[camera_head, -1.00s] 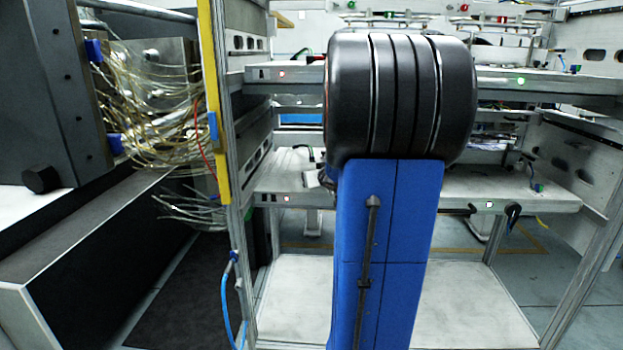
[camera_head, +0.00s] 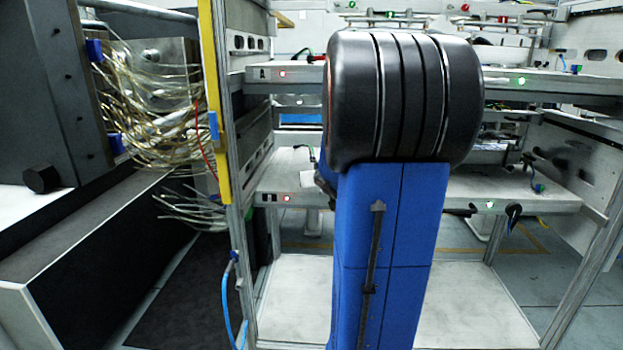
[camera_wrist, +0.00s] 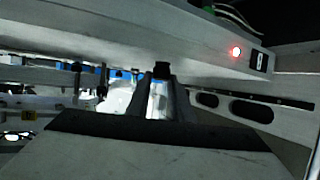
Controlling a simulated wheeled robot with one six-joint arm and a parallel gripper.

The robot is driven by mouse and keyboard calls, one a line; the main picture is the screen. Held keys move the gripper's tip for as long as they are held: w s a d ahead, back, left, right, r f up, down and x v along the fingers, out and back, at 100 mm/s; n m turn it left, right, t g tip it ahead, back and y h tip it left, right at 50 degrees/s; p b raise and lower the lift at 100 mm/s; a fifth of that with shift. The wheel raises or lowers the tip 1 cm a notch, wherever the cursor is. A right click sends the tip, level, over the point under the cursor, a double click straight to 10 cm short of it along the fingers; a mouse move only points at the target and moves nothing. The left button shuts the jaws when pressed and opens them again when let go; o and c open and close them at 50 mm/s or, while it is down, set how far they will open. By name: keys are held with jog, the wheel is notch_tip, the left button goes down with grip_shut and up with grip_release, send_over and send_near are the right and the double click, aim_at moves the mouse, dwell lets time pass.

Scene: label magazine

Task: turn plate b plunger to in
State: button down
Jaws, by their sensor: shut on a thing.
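Plate B (camera_head: 390,190) is the lower shelf. Its front edge carries a B label and a red light at the left, and a green light at the right. In the wrist view, which looks upside down, the edge of plate B (camera_wrist: 205,40) crosses the top, with its red light lit. My gripper (camera_wrist: 162,80) shows there with its fingers close together, shut on a small dark piece that looks like the plate B plunger (camera_wrist: 162,68), beside the plate edge. Whether the plunger is in or out cannot be told. My blue arm hides the gripper and plunger in the head view.
Plate A (camera_head: 300,76) runs above plate B, with a red light at its left. A yellow upright (camera_head: 214,100) and hanging wires (camera_head: 150,110) stand to the left. A slotted side panel (camera_wrist: 235,106) flanks the plates. A pale lower panel (camera_head: 480,310) is bare.

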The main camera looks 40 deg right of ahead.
jog(key=c, duration=1.8)
grip_release()
jog(key=shift+c, duration=0.2)
jog(key=shift+s, duration=0.1)
jog(key=v, duration=1.7)
jog(key=shift+a, duration=0.2)
jog(key=shift+c, duration=0.7)
